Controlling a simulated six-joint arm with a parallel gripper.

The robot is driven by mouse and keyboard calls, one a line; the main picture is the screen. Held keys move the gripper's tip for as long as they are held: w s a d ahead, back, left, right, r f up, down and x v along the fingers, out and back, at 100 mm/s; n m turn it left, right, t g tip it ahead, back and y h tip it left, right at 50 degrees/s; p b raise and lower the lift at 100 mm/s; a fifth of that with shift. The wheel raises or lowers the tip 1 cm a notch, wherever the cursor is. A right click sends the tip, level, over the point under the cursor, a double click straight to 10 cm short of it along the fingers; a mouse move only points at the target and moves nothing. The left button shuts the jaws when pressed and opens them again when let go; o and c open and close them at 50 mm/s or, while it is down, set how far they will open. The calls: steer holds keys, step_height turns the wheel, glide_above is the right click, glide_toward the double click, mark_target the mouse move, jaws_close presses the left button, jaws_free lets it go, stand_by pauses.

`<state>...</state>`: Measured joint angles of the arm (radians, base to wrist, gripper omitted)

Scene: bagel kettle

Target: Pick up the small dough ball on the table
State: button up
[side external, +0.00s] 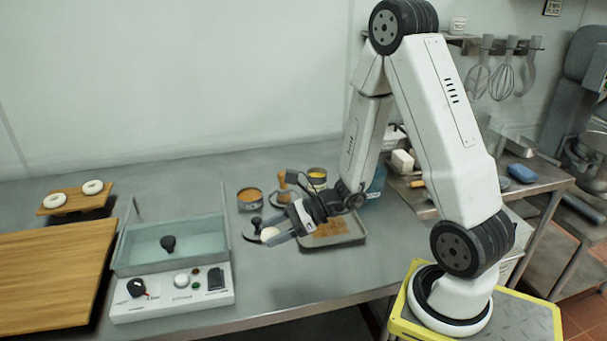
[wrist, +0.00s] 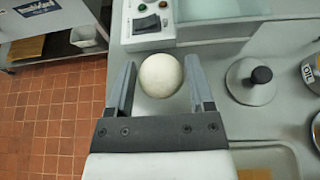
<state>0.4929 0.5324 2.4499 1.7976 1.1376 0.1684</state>
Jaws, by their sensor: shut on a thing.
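The small dough ball (wrist: 161,75) is pale, smooth and round. It sits between the two fingers of my gripper (wrist: 160,88), which is shut on it, with a finger on either side. In the side external view the ball (side external: 269,234) shows at the tip of my gripper (side external: 273,232), over the table (side external: 290,277) between the control box and the baking tray. The gripper reaches leftward and slightly downward there. The ball's exact height above the table is hard to tell.
A clear water bath (side external: 135,246) with a control box (side external: 173,293) stands left of the gripper. A round lid with a black knob (wrist: 250,82) lies close by. A wooden board (side external: 50,275) lies far left.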

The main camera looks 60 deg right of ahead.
steer(key=shift+r, duration=0.45)
stand_by(0.5)
